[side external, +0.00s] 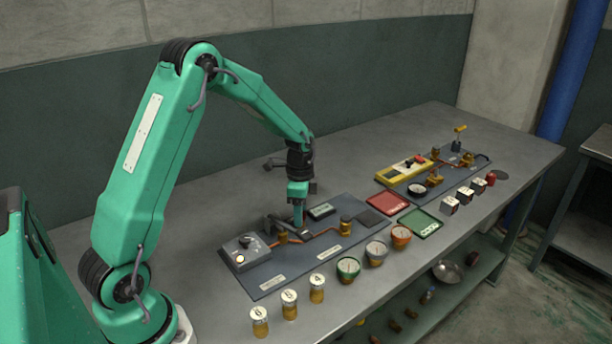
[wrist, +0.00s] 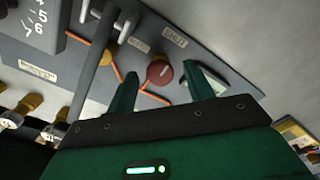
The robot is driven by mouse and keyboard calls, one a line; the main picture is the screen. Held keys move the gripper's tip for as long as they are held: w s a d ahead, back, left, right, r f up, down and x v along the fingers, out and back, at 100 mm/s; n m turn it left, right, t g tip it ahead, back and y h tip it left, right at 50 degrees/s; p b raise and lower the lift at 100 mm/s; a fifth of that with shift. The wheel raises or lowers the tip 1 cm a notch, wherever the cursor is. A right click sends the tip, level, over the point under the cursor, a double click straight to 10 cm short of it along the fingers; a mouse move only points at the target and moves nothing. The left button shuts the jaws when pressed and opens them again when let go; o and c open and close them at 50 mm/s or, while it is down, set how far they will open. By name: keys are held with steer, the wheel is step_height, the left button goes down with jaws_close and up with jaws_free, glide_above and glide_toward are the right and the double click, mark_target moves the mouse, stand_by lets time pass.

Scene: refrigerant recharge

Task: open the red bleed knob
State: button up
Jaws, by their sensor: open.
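The red bleed knob (wrist: 159,72) is round and sits on the grey panel in the wrist view, near small label plates. My gripper (wrist: 161,78) is open, with one green finger to the left of the knob and one to the right. Gaps show between the fingers and the knob. I cannot tell how far the fingertips are above the panel. In the side view my gripper (side external: 298,218) points down over the dark panel board (side external: 310,262). The red knob cannot be made out there, near the gripper.
A grey dial box (side external: 246,250) stands left of my gripper, with brass fittings and copper pipe on the board. Several gauges (side external: 348,268) and numbered cans (side external: 289,303) line the front edge. Red (side external: 388,204) and green (side external: 420,222) trays lie to the right.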

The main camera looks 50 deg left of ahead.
steer(key=c, duration=1)
steer(key=shift+o, duration=0.2)
steer(key=shift+n, duration=0.3)
steer(key=n, duration=0.8)
steer(key=shift+n, duration=0.3)
steer(key=n, duration=0.4)
steer(key=shift+n, duration=2.4)
